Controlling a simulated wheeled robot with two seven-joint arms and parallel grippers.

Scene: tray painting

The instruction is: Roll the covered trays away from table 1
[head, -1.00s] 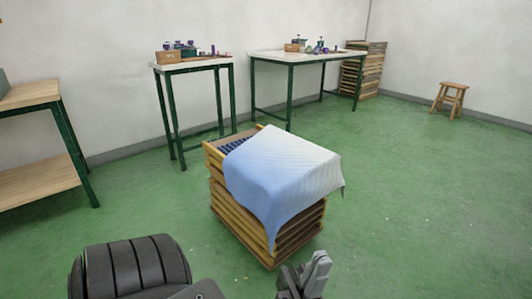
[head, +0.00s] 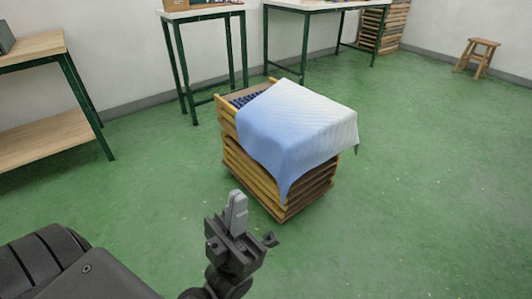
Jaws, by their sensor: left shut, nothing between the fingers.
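A stack of wooden trays (head: 262,180) stands on the green floor in the middle of the head view. A blue and white cloth (head: 300,125) lies over most of its top and hangs down the near side. At the uncovered far left corner, small dark blue pieces (head: 247,98) show in the top tray. My left gripper (head: 237,200) is in front of the stack, at its lower left in the picture. Its fingers are together, pointing up, with nothing between them. It looks apart from the trays. My right gripper is out of view.
A small green-legged table (head: 203,12) and a longer one (head: 325,4) stand by the back wall. A wooden-topped shelf table (head: 30,55) is at left. Another tray stack (head: 384,28) and a stool (head: 477,57) are at back right. Floor right of the stack is clear.

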